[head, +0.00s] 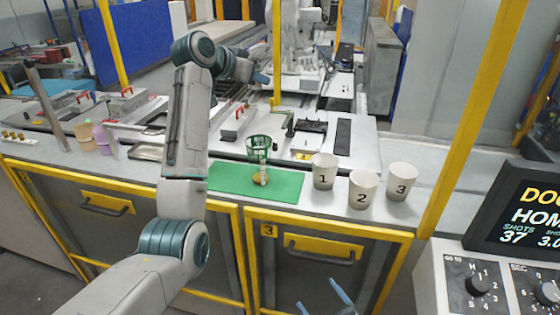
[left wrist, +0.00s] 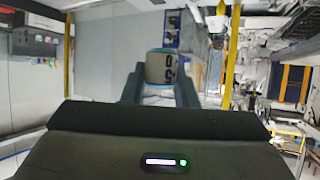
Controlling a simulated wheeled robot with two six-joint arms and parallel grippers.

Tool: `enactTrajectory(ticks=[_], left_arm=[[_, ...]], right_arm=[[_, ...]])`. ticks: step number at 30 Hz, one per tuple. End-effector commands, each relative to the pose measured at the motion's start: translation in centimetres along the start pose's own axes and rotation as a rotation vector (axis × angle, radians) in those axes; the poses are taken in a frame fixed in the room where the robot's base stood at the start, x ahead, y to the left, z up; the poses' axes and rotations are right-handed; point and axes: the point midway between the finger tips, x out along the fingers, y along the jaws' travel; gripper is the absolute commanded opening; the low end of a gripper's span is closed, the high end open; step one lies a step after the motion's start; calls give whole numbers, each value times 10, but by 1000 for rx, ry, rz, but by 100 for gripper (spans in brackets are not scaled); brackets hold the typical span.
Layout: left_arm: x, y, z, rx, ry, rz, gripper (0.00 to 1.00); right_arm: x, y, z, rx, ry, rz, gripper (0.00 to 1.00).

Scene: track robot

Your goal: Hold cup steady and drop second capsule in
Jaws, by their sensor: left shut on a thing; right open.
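My left gripper (left wrist: 160,88) is shut on a small pale block-like thing (left wrist: 162,68) with dark marks and a teal edge; I cannot tell if it is a capsule. In the head view my left gripper (head: 261,78) is raised over the far side of the counter, well above and apart from the cups. White cup 1 (head: 323,173), cup 2 (head: 361,191) and cup 3 (head: 402,183) stand upright on the counter; their insides are mostly hidden. My right gripper (head: 336,300) is open and empty at the bottom edge, below the cups.
A green mat (head: 222,179) lies left of the cups. A green open-frame holder (head: 259,143) with a yellowish lower part stands on it. Behind are a black device (head: 312,126) and trays. Yellow posts (head: 470,105) and a display panel (head: 532,212) stand at right.

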Motion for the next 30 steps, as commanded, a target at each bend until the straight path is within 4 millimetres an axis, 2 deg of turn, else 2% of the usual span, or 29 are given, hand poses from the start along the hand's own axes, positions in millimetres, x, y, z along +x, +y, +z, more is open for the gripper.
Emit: enactTrajectory(ticks=[1, 3, 9, 12, 15, 17, 20, 26, 30], left_arm=[[0, 0, 0, 0, 0, 0, 5], [0, 0, 0, 0, 0, 0, 5], [0, 0, 0, 0, 0, 0, 5], [0, 0, 0, 0, 0, 0, 5], [0, 0, 0, 0, 0, 0, 5], [0, 0, 0, 0, 0, 0, 5], [0, 0, 0, 0, 0, 0, 5], [0, 0, 0, 0, 0, 0, 5], [0, 0, 0, 0, 0, 0, 5]], right_arm=[[16, 5, -24, -34, 99, -24, 85], [32, 7, -57, -81, 233, -68, 85], [77, 19, -140, -269, 528, -191, 85], [109, 35, -167, -403, 563, -213, 85], [144, 54, -183, -567, 544, -205, 85], [168, 65, -187, -699, 521, -197, 85], [200, 75, -175, -936, 479, -205, 85], [257, 88, -128, -1440, 420, -278, 85], [298, 104, -95, -1829, 400, -356, 85]])
